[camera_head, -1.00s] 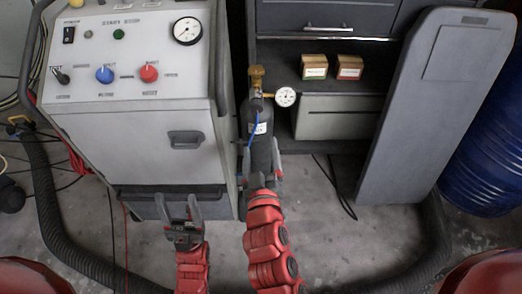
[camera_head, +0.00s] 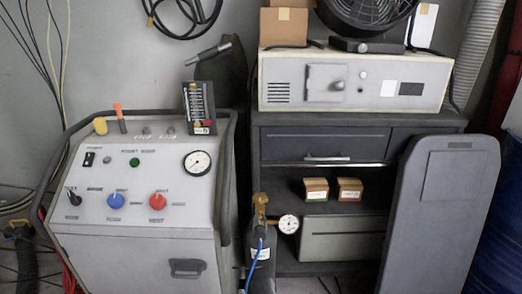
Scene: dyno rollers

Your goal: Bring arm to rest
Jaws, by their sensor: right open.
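My right gripper (camera_head: 260,287) shows only barely at the bottom edge, its open fingertips at the lower part of a dark gas cylinder (camera_head: 262,252). Most of that gripper and its arm lie below the frame, and I cannot tell whether the fingers touch the cylinder. The cylinder stands upright with a brass valve, a round gauge (camera_head: 288,224) and a blue line. My left gripper is out of the picture.
A grey machine (camera_head: 130,255) with knobs and a gauge stands left of the cylinder. A dark cabinet (camera_head: 375,218) with two small boxes is behind it. A grey panel (camera_head: 440,225) leans at the right, before a blue drum (camera_head: 500,245).

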